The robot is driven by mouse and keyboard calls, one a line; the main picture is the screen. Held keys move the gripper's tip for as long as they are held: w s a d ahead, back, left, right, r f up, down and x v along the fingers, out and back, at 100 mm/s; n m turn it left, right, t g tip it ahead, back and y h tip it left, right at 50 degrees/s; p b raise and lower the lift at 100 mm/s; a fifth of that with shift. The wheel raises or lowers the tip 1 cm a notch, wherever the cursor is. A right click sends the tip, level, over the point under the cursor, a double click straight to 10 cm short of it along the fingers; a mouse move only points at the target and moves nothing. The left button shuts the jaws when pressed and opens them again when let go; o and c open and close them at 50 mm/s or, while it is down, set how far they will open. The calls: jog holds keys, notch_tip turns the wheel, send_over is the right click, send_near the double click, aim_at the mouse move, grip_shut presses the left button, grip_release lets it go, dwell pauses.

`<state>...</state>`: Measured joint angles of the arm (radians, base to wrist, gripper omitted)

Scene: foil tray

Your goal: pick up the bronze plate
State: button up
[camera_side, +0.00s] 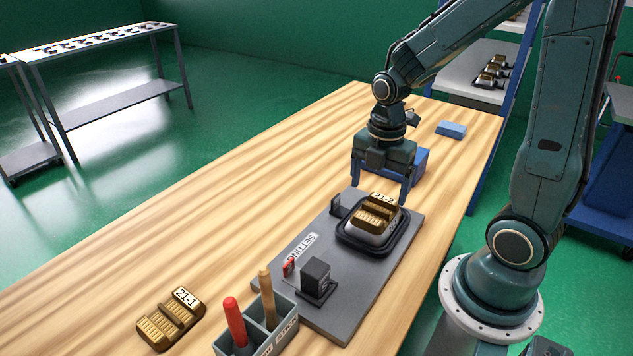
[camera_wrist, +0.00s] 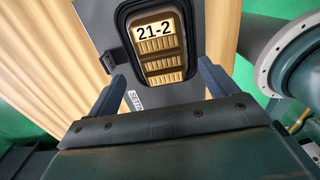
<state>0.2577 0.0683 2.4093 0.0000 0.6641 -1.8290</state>
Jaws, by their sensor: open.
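A bronze plate marked 21-2 (camera_side: 378,212) sits in a black-rimmed holder (camera_side: 345,238) on a grey board, with a silver body showing beneath it. In the wrist view the same plate (camera_wrist: 160,50) lies ahead of the fingers, label up and ribs across it. A second bronze plate marked 21-1 (camera_side: 170,318) lies on the wooden table at the front left. My gripper (camera_side: 379,190) points down, open and empty, just behind and above the 21-2 plate. Its blue fingers (camera_wrist: 164,75) are spread wider than the plate and apart from it.
The grey board (camera_side: 377,285) carries a black block (camera_side: 316,278) and a small upright black piece. A grey caddy (camera_side: 276,333) with red and tan handles stands at the front. A blue block (camera_side: 451,130) lies at the back. The table's left side is mostly clear.

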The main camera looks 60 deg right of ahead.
aim_at(376, 208)
jog(key=shift+f, duration=0.15)
jog(key=shift+f, duration=2.45)
jog(key=c, duration=1.3)
jog(key=shift+r, duration=0.25)
notch_tip(376, 208, up, 20)
jog(key=shift+f, duration=0.2)
jog(key=shift+r, duration=0.15)
